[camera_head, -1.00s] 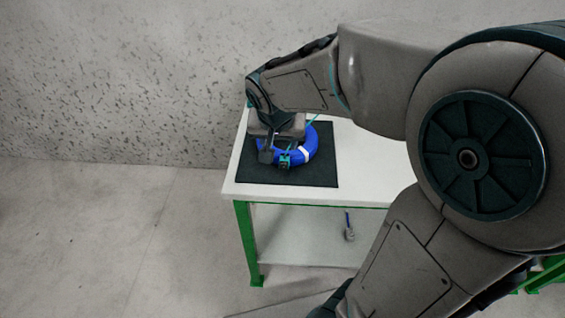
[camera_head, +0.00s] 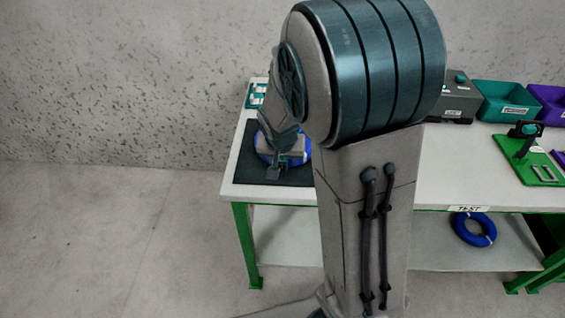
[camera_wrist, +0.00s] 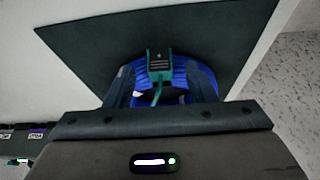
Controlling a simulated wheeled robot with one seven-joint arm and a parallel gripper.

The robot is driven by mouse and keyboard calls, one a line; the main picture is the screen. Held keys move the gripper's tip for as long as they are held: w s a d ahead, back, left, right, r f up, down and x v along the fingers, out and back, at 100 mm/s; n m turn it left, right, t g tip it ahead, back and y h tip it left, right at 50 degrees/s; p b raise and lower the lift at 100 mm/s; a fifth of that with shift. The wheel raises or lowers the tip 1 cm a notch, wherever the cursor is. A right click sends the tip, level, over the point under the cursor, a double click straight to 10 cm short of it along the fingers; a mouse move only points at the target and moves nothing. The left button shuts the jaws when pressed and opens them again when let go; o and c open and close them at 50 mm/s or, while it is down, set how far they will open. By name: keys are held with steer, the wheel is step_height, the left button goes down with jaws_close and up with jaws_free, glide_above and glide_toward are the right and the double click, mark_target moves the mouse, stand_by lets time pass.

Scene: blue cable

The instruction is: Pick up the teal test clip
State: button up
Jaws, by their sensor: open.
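The teal test clip (camera_wrist: 160,62) shows in the wrist view, with a dark labelled face and a teal lead curling down from it. It sits at the blue cable coil (camera_wrist: 202,76), which lies on a dark mat (camera_wrist: 90,50). My gripper (camera_wrist: 160,84) is open, with its fingers to the left and right of the clip in the picture. I cannot tell whether they touch it. In the head view my gripper (camera_head: 275,170) is over the coil, and the clip cannot be made out there. The coil (camera_head: 264,148) is partly hidden behind the gripper.
The white bench (camera_head: 240,180) carries a teal tray (camera_head: 257,95) behind the mat, and a grey box (camera_head: 458,105), a teal bin (camera_head: 505,100), a purple bin (camera_head: 548,100) and a green fixture (camera_head: 530,160) to the right. Another blue coil (camera_head: 474,230) is on the lower shelf.

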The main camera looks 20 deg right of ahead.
steer(key=shift+w+d+f, duration=0.1)
steer(key=shift+w+f, duration=0.15)
steer(key=shift+f, duration=0.4)
steer(key=shift+c, duration=0.3)
jaws_close()
